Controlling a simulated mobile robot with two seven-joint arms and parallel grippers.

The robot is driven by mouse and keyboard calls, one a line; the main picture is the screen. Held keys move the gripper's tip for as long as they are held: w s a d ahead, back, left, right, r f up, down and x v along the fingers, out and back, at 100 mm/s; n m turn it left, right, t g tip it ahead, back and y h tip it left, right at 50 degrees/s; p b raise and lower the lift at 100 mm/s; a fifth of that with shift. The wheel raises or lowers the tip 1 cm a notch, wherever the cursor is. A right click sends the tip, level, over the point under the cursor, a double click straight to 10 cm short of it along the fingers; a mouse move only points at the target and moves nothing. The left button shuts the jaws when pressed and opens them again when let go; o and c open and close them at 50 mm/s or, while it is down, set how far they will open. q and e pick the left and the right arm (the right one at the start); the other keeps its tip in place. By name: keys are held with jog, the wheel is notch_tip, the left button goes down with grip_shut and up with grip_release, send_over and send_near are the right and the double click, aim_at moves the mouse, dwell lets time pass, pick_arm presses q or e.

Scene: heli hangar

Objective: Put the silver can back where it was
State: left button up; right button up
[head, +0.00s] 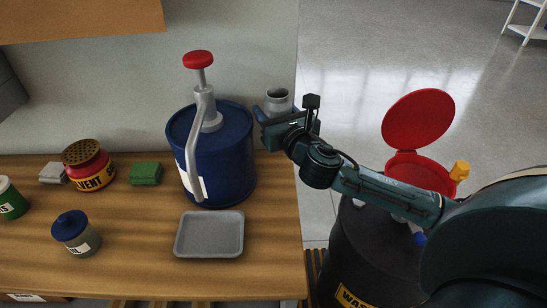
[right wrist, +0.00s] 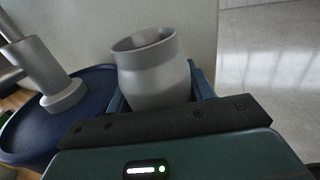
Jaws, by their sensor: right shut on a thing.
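The silver can (head: 277,99) is a small grey metal vessel with a flared open mouth. My right gripper (head: 268,112) is shut on it and holds it upright at the right side of the blue drum, near the wall end. In the right wrist view the can (right wrist: 153,70) stands between the fingers, its lower part hidden by the gripper body. Whether its base touches anything is hidden. My left gripper is not in view.
A blue drum (head: 222,160) with a red-topped pump stands on the wooden bench (head: 130,240). A grey tray (head: 209,235), a blue-lidded jar (head: 75,233), a red solvent can (head: 88,166) and cloths are left. A black waste bin (head: 365,245) with its red lid up stands right.

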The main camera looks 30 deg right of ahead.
notch_tip(320, 180, down, 8)
jog(key=shift+f+b, duration=0.2)
jog(key=shift+b, duration=0.7)
notch_tip(320, 180, down, 4)
jog(key=shift+b, duration=0.6)
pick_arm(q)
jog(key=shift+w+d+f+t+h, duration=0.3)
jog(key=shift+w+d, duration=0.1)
pick_arm(e)
jog(key=o, duration=0.8)
jog(key=shift+f, duration=0.1)
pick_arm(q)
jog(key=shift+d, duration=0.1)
